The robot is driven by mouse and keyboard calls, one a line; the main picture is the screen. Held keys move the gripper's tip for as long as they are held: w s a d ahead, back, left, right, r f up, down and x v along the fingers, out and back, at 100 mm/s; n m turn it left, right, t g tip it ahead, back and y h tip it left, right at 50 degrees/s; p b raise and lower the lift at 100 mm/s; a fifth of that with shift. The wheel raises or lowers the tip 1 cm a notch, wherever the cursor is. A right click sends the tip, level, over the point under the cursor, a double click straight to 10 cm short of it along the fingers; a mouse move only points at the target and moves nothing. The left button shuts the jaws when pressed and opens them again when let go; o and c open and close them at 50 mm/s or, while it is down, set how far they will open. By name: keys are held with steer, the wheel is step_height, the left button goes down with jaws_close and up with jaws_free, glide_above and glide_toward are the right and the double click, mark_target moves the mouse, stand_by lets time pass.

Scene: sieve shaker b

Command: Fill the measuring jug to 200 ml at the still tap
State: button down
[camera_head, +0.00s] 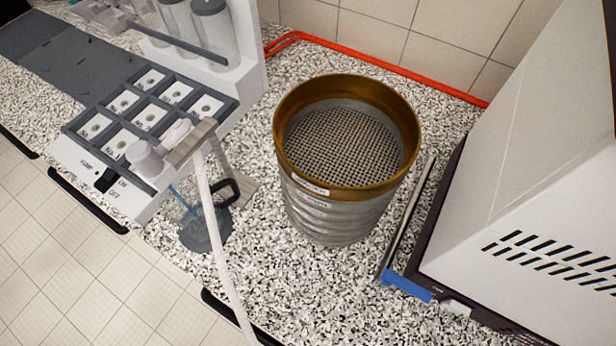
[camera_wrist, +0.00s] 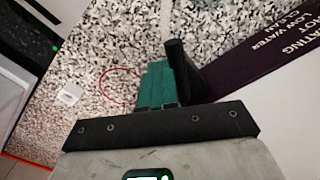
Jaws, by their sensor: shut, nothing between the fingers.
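The measuring jug (camera_head: 205,230) stands on the counter in the head view, left of the sieve stack. It is clear with a bluish tint and has a black handle (camera_head: 228,192) on its right. A beige block, which looks like the tap head (camera_head: 190,145), is above it. A thin blue line runs down into the jug; I cannot tell whether it is water. The fill level and marks are not readable. My gripper (camera_wrist: 168,66) shows only in the wrist view, shut and empty, with teal and black fingers above the speckled counter. The jug is not seen there.
A brown-rimmed sieve stack (camera_head: 340,215) stands mid-counter. A white hose (camera_head: 222,255) hangs in front of the jug. A compartment tray (camera_head: 120,120) is at left, a large white machine (camera_head: 530,200) at right. A dark panel (camera_wrist: 250,75) with white lettering borders the wrist view's right.

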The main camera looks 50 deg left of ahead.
step_height(320, 180, up, 5)
steer(key=p, duration=0.5)
steer(key=w+a+f+b, duration=0.1)
steer(key=a+f, duration=0.4)
steer(key=a, duration=0.1)
steer(key=shift+a, duration=0.35)
stand_by(0.4)
steer(key=shift+w, duration=0.1)
stand_by(5.8)
